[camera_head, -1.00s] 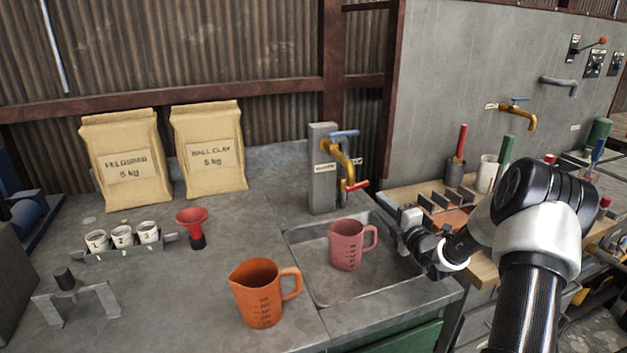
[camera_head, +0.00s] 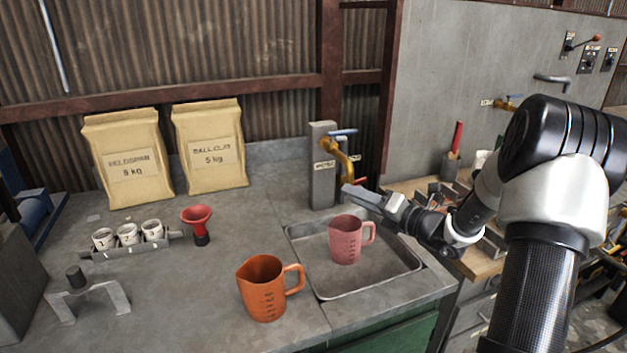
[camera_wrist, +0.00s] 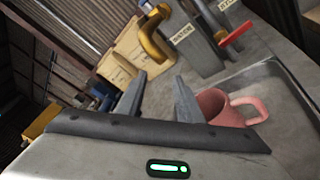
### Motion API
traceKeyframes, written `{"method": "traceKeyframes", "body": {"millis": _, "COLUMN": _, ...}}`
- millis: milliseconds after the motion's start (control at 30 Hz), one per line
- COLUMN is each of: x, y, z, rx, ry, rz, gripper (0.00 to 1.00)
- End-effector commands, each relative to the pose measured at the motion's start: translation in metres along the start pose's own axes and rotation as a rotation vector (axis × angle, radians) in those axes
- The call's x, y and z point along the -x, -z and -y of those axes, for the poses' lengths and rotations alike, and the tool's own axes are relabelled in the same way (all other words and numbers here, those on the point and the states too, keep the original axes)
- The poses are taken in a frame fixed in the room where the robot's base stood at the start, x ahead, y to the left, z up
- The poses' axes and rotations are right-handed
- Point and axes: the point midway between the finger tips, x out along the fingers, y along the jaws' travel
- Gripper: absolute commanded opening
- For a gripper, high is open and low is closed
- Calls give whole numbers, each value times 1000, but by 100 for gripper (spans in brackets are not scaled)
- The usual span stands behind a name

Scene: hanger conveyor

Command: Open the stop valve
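A brass tap (camera_head: 343,160) on a grey post (camera_head: 322,185) stands behind the sink. My gripper is open and empty (camera_wrist: 160,92), near the spout and above the sink. A pink jug (camera_head: 345,240) stands upright in the sink, below it.
The sink (camera_head: 385,282) is a shallow tray. An orange jug (camera_head: 262,290) stands left of it. A red funnel (camera_head: 197,220), small cups (camera_head: 128,234) and two bags (camera_head: 208,150) are farther left.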

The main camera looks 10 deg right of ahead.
Motion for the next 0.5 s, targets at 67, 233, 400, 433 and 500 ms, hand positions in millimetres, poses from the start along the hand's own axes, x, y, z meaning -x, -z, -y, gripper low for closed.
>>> {"method": "traceKeyframes", "body": {"millis": 67, "x": -3, "y": 2, "z": -17, "rx": 55, "ry": -12, "rz": -35, "gripper": 33}}
{"method": "traceKeyframes", "body": {"millis": 233, "x": -8, "y": 11, "z": -48, "rx": 172, "ry": -38, "rz": -108, "gripper": 33}}
{"method": "traceKeyframes", "body": {"millis": 400, "x": -11, "y": 20, "z": -79, "rx": 297, "ry": -67, "rz": -183, "gripper": 33}}
{"method": "traceKeyframes", "body": {"millis": 433, "x": -12, "y": 22, "z": -84, "rx": 320, "ry": -73, "rz": -196, "gripper": 33}}
{"method": "traceKeyframes", "body": {"millis": 500, "x": -12, "y": 26, "z": -97, "rx": 372, "ry": -86, "rz": -227, "gripper": 33}}
